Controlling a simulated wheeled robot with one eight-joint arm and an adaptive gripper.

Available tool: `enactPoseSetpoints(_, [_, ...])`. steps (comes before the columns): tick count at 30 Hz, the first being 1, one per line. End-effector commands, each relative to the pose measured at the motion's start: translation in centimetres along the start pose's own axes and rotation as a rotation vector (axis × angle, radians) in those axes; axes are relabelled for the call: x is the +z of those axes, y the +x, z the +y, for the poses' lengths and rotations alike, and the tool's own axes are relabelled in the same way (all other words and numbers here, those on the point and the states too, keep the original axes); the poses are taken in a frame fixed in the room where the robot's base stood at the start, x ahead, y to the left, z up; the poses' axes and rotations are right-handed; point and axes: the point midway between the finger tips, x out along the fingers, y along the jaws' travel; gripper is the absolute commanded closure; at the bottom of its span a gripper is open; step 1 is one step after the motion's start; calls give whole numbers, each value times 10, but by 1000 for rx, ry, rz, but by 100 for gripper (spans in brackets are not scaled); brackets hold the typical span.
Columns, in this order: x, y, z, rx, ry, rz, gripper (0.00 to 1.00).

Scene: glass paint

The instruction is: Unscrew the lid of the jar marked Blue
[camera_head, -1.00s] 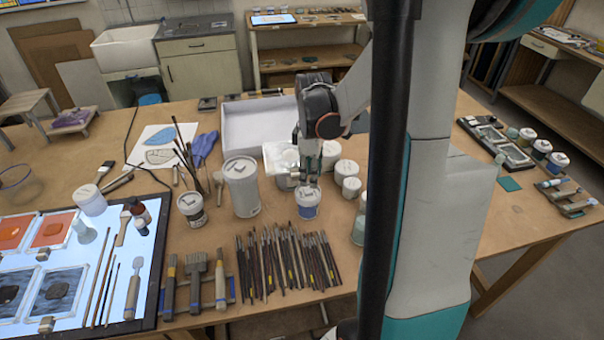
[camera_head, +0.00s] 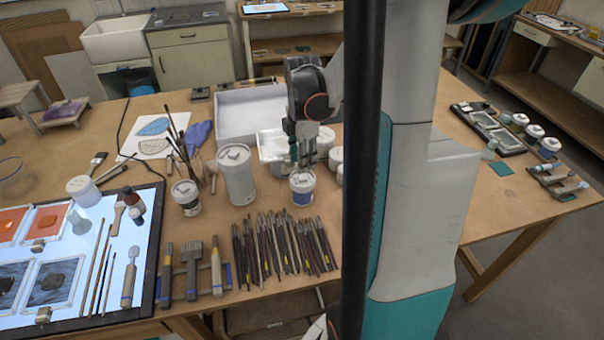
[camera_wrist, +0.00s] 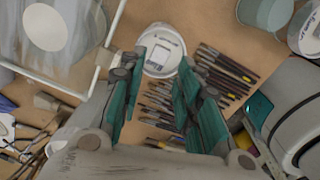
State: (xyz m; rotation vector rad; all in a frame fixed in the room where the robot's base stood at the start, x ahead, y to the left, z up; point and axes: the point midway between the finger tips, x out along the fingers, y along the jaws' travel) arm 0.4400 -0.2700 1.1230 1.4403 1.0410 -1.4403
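The jar with a blue band on its label (camera_head: 302,193) stands upright on the table, its pale lid (camera_head: 302,177) on top. I cannot read its lettering. My gripper (camera_head: 303,163) is just above and slightly behind this jar. In the wrist view, the jar's lid (camera_wrist: 161,50) shows between and beyond the two teal fingertips of my gripper (camera_wrist: 164,66). The fingers are spread apart and nothing is held. I cannot tell whether a fingertip touches the lid's rim.
Brushes (camera_head: 285,243) lie in front of the jar. White-lidded jars (camera_head: 337,158) stand behind right, and a white tray (camera_head: 240,118) lies behind.

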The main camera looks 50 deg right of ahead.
Motion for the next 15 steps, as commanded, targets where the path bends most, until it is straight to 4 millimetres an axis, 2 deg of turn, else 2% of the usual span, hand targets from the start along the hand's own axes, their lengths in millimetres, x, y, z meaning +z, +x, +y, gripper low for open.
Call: enactPoseSetpoints(15, [0,3,0,0,673,0,69])
